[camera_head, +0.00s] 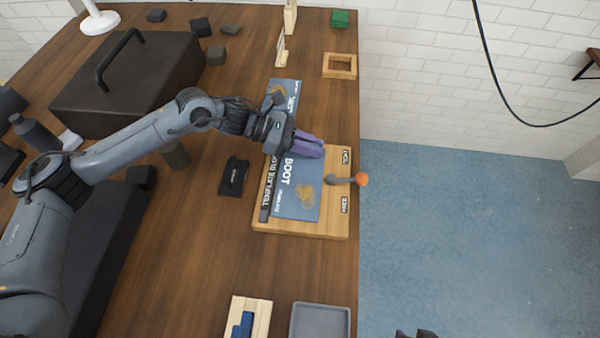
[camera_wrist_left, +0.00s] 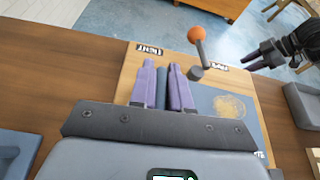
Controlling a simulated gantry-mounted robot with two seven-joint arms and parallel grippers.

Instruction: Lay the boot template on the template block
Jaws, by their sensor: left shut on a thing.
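The boot template (camera_head: 300,199) is a blue sheet with white "BOOT" lettering and a tan drawing. It lies over the wooden template block (camera_head: 335,226), next to the block's dark label strip, and looks flat. My left gripper (camera_head: 312,147) is shut on the template's far end; in the wrist view its purple fingers (camera_wrist_left: 168,88) have blue between them. A grey lever with an orange knob (camera_head: 362,179) stands at the block's right side, its inner end by the template's edge. My right gripper (camera_wrist_left: 258,61) is apart from the block; its opening is unclear.
Another blue sheet (camera_head: 290,91) lies beyond the block. A black object (camera_head: 233,177) lies left of it. A grey tray (camera_head: 320,321) and a wooden holder with a blue piece (camera_head: 247,318) stand at the near edge. A dark case (camera_head: 130,83) is at the back left.

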